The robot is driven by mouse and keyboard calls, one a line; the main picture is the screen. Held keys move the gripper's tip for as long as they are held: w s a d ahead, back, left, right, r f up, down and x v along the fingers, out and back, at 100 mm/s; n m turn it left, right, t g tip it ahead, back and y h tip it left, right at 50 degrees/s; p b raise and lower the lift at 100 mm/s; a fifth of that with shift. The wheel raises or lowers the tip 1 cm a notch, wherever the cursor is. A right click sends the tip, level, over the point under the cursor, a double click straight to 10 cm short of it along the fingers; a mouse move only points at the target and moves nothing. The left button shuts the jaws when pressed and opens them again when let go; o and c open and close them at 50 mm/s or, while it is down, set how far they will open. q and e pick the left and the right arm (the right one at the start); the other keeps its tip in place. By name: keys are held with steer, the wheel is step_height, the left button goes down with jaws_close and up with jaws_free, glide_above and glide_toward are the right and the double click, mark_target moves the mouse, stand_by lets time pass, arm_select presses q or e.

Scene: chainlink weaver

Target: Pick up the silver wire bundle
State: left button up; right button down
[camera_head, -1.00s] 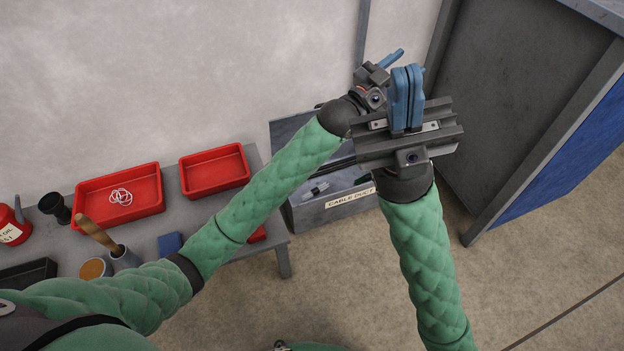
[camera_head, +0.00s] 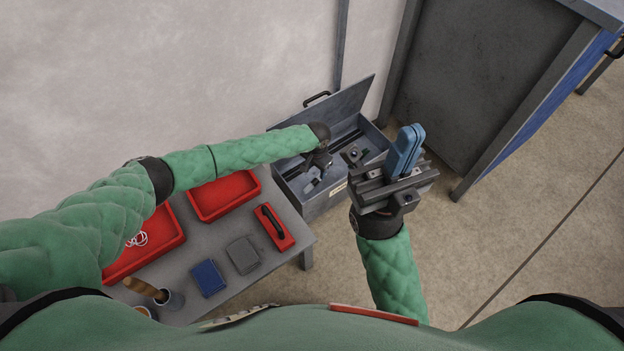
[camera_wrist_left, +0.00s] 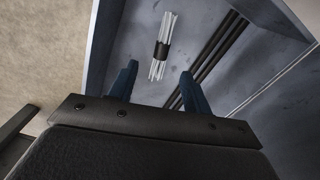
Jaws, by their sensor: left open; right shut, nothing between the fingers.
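The silver wire bundle (camera_wrist_left: 161,47) lies on the floor of a grey open box (camera_wrist_left: 260,55) in the left wrist view, with a black band round its middle. My left gripper (camera_wrist_left: 156,82) is open, with its two blue fingers apart and pointing toward the bundle, which appears just beyond the fingertips and is not held. In the head view my left gripper (camera_head: 318,163) points down into the box (camera_head: 312,208) and partly hides its inside. My right gripper (camera_head: 412,132) is shut and empty, raised to the right of the box.
Long dark rods (camera_wrist_left: 215,50) lie beside the bundle. The box has a raised lid (camera_head: 345,103). A table (camera_head: 228,285) to its left carries red trays (camera_head: 222,197), a red case (camera_head: 274,228) and a blue block (camera_head: 208,278). A grey cabinet (camera_head: 465,80) stands at right.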

mark_target(315, 181)
arm_select(q)
steer(key=f, duration=0.2)
steer(key=f+b, duration=0.1)
steer(key=f, duration=0.2)
steer(key=f+b, duration=0.1)
steer(key=f, duration=0.1)
steer(key=shift+a+f, duration=0.15)
steer(key=shift+a, duration=0.1)
jaws_close()
